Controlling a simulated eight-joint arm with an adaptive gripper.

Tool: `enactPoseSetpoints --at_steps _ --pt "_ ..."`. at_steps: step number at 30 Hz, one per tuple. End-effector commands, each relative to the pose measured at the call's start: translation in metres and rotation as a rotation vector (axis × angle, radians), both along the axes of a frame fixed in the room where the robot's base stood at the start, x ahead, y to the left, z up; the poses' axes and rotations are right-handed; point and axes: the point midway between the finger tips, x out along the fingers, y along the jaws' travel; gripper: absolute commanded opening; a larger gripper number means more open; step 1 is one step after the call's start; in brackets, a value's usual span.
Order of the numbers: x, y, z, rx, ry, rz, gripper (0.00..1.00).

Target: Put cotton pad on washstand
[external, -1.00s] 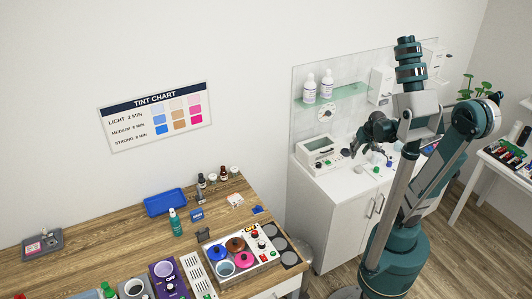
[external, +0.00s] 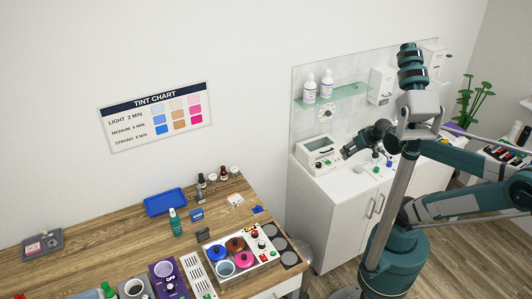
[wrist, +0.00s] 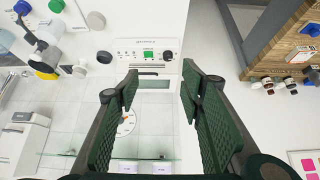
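The washstand (external: 340,185) is the white cabinet with a white top against the tiled panel. My gripper (external: 346,153) is over its left part, in front of a white device with a green display (external: 320,150). In the wrist view my gripper (wrist: 160,88) is open, with nothing between its fingers. The device (wrist: 150,42) shows beyond and between the fingertips. I cannot pick out the cotton pad for certain. A small flat white item (external: 236,200) lies on the wooden table, too small to identify.
Small bottles and knob-like items (external: 375,158) stand on the washstand top. A glass shelf (external: 340,95) with two white bottles hangs above. The wooden table (external: 110,240) at left holds a blue tray (external: 165,202), bottles and a wax heater (external: 240,252). A gap separates table and washstand.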

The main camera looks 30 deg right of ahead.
Motion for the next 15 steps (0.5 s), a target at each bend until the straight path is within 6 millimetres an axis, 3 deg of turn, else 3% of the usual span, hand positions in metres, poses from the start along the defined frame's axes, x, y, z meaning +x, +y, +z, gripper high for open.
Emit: enactPoseSetpoints --at_steps 15 --pt "-0.008 0.01 0.0057 -0.001 -0.021 0.026 0.39"
